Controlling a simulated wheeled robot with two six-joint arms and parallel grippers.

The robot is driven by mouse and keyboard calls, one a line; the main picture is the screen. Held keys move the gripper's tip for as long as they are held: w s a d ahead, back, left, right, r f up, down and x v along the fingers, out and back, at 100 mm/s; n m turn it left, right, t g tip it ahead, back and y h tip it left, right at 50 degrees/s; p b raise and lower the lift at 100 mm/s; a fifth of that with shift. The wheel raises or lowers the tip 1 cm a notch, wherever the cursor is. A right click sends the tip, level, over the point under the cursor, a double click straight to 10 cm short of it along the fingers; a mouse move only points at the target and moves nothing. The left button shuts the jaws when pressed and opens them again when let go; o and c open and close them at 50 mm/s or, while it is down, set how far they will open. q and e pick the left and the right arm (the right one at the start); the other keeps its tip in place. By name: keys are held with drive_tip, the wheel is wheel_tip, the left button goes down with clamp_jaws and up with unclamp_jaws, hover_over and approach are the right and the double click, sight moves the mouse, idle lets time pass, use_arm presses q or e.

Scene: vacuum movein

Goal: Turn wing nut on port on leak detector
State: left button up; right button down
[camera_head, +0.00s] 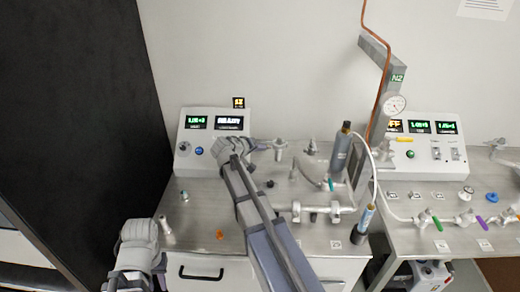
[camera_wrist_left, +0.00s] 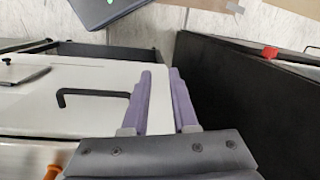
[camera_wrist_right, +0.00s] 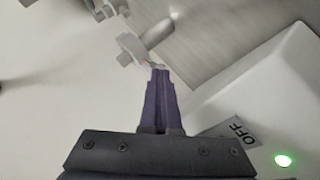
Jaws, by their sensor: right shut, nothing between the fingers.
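The white console with green displays (camera_head: 213,125), which appears to be the leak detector, stands at the back left of the metal top. A metal port fitting (camera_head: 279,146) stands to its right. My right gripper (camera_head: 255,146) is in front of the console's right side, beside that fitting. In the right wrist view its purple fingers (camera_wrist_right: 160,72) are shut and empty, with their tips close to a metal clamp-like fitting (camera_wrist_right: 135,48); contact and the wing nut are unclear. My left gripper (camera_wrist_left: 160,95) is open and empty, low at the left front; its fingers are hardly visible from the head.
A drawer front with a black handle (camera_head: 201,273) lies below the metal top. Dark bottles (camera_head: 341,146), pipes and valves stand to the right. A black panel (camera_head: 70,120) rises on the left. An orange piece (camera_head: 220,235) lies near the front edge.

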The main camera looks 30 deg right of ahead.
use_arm(q)
drive_tip(key=shift+f+b, duration=0.8)
idle(5.5)
drive_tip(key=shift+a+r+p, duration=0.15)
drive_tip(key=shift+r+p, duration=0.2)
drive_tip(key=shift+p, duration=0.05)
idle(0.4)
